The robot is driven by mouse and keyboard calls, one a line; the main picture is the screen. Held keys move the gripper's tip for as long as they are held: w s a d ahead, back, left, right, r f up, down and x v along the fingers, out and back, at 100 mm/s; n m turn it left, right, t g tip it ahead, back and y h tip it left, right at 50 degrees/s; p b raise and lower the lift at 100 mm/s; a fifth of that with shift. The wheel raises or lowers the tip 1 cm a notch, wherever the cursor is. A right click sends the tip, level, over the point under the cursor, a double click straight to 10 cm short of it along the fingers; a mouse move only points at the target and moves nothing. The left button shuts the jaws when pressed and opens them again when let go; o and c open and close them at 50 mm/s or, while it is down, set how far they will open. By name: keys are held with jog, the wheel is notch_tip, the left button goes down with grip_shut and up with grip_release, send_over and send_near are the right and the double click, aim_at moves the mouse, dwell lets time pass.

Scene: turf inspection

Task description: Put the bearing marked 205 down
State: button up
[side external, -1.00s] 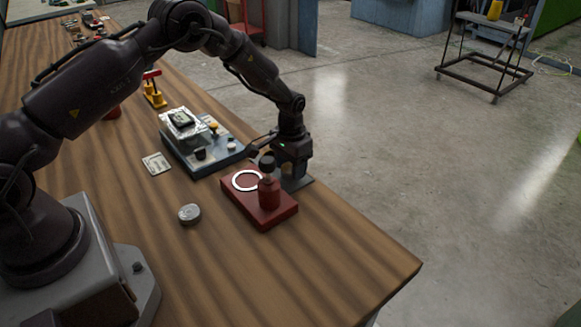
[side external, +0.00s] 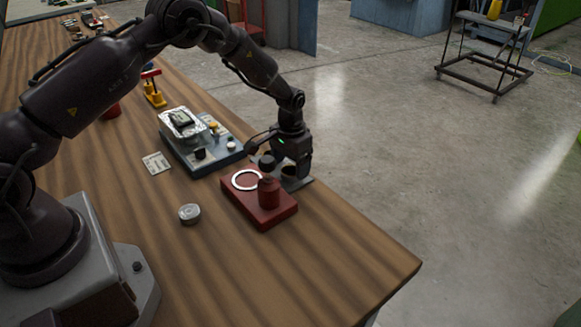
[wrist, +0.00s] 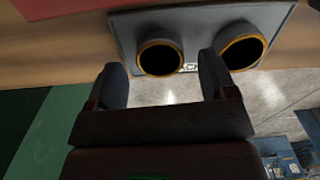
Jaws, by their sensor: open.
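My gripper (side external: 289,164) is low over a grey plate (side external: 299,185) at the table's right edge. In the wrist view its two fingers (wrist: 162,68) are apart. A dark round cup-like piece with an orange rim (wrist: 161,55) stands on the plate between or just beyond the fingertips; I cannot tell whether they touch it. A second similar piece (wrist: 242,50) stands to its right. Lettering on the plate is partly covered. I can read no 205 on anything, so I cannot tell which piece is the bearing. A silver round piece (side external: 189,213) lies apart on the table.
A red block (side external: 238,199) with a white ring and red cylinder (side external: 268,193) is close beside my gripper. A blue-grey device (side external: 216,158) and a printed card (side external: 156,163) are further left. The table's front right is clear.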

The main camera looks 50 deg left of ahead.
notch_tip(320, 180, up, 11)
notch_tip(320, 180, up, 10)
jog(key=t, duration=0.1)
send_over(290, 170)
jog(key=s+d, duration=0.2)
jog(key=s, duration=0.2)
jog(key=s+d+r+t, duration=0.2)
jog(key=s+r, duration=0.7)
jog(key=s+d+r+t, duration=0.1)
jog(key=s, duration=0.7)
jog(key=s+d+r+m+t, duration=0.1)
jog(key=s, duration=0.8)
jog(key=shift+r+t, duration=0.2)
jog(key=shift+t, duration=0.1)
